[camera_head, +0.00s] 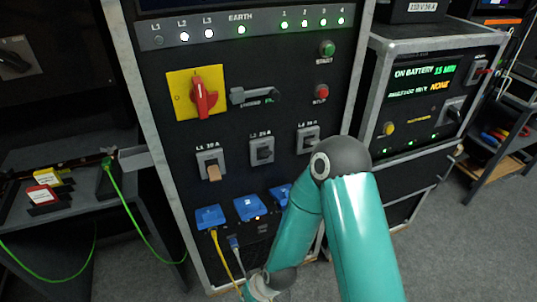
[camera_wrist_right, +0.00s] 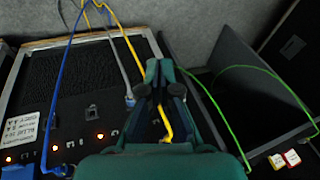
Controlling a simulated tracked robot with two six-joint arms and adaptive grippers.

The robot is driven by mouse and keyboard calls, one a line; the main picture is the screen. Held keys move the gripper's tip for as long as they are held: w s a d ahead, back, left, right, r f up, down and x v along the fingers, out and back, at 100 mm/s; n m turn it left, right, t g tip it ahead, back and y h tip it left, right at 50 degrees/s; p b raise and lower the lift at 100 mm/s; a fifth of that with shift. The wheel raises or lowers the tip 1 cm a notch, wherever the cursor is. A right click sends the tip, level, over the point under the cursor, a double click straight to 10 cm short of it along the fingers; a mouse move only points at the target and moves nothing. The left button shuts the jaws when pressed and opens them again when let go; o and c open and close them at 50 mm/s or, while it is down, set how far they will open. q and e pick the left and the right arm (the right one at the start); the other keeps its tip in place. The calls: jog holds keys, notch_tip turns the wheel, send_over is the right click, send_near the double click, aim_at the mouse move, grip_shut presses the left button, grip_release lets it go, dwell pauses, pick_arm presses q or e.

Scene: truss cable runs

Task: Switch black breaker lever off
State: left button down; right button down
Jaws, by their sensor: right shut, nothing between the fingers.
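In the head view, three breakers sit in a row on the dark cabinet front (camera_head: 180,140). The left breaker, L1, has a tan lever (camera_head: 213,172) pointing down. The middle breaker, L2 (camera_head: 262,151), has a dark lever. The right breaker, L3 (camera_head: 308,139), also looks dark in the middle; its lever position is too small to tell. My right arm comes up from the bottom and bends down in front of the lower cabinet; its gripper is hidden there. In the right wrist view my right gripper (camera_wrist_right: 160,70) is shut and empty, close to hanging cables. My left gripper is not in view.
Blue socket covers (camera_head: 250,208) lie below the breakers. A yellow cable (camera_head: 222,255) hangs down; it also shows in the wrist view (camera_wrist_right: 164,122). A red rotary switch (camera_head: 205,92) and a grey lever handle (camera_head: 255,96) sit above the breakers. A battery unit (camera_head: 415,90) stands right.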

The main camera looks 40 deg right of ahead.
jog(key=w+d+r+t+h+b, duration=0.1)
jog(key=w+d+r+t+b, duration=0.15)
jog(key=w+r, duration=0.2)
jog(key=w+d+r+t+h+b, duration=0.1)
jog(key=w+d+r+t, duration=0.15)
jog(key=w, duration=0.25)
jog(key=d+r+t+h+b, duration=0.1)
jog(key=d+r, duration=0.3)
jog(key=r, duration=0.5)
jog(key=w+d+r+t+h+b, duration=0.1)
jog(key=d+r+t+h+b, duration=0.1)
jog(key=d+r, duration=0.3)
jog(key=w+d+r+m+t+h+b, duration=0.1)
jog(key=d+r+t, duration=0.3)
jog(key=r, duration=1)
jog(key=shift+w+d+h+b, duration=0.15)
jog(key=shift+d+h+b, duration=0.15)
jog(key=shift+b, duration=0.35)
